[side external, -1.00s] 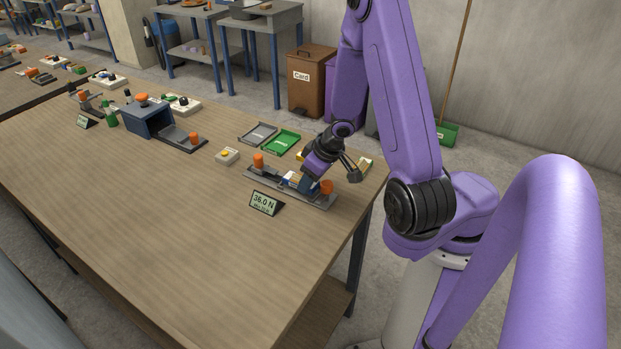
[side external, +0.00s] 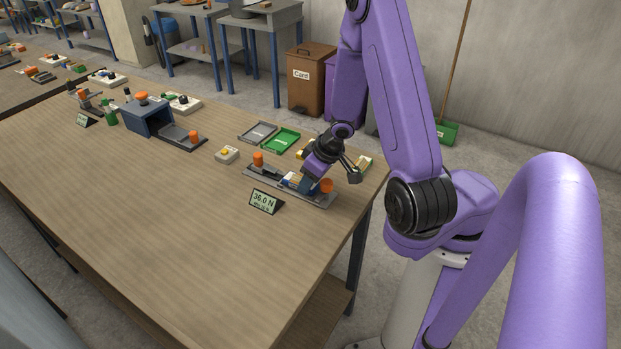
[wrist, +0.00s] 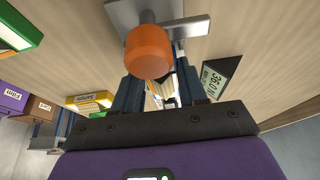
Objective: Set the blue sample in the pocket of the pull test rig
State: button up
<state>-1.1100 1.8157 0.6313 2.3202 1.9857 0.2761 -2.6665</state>
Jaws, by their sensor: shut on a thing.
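The pull test rig (side external: 318,199) is a grey bar-like base near the table's right end, with an orange knob (side external: 258,159) at its left and another orange knob (side external: 326,186) at its right. My gripper (side external: 303,186) is low over the rig's middle, between the knobs, shut on the sample (side external: 291,180). Only a small white, yellow and blue part of the sample shows beside the fingers. In the wrist view an orange knob (wrist: 150,50) covers much of the space between my dark blue fingers. The pocket is hidden, and I cannot tell whether the sample touches its floor.
A readout (side external: 265,202) showing 36.0 N stands in front of the rig. A grey tray (side external: 258,133) and a green tray (side external: 281,141) lie behind it. A small box with a yellow button (side external: 227,155) is to the left. The table's front middle is clear.

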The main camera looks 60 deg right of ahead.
jog(key=shift+f, duration=0.4)
dwell(0.4)
jog(key=o, duration=1.1)
jog(key=shift+o, duration=0.2)
jog(key=shift+r, duration=0.1)
jog(key=shift+v, duration=5.05)
jog(key=v, duration=0.7)
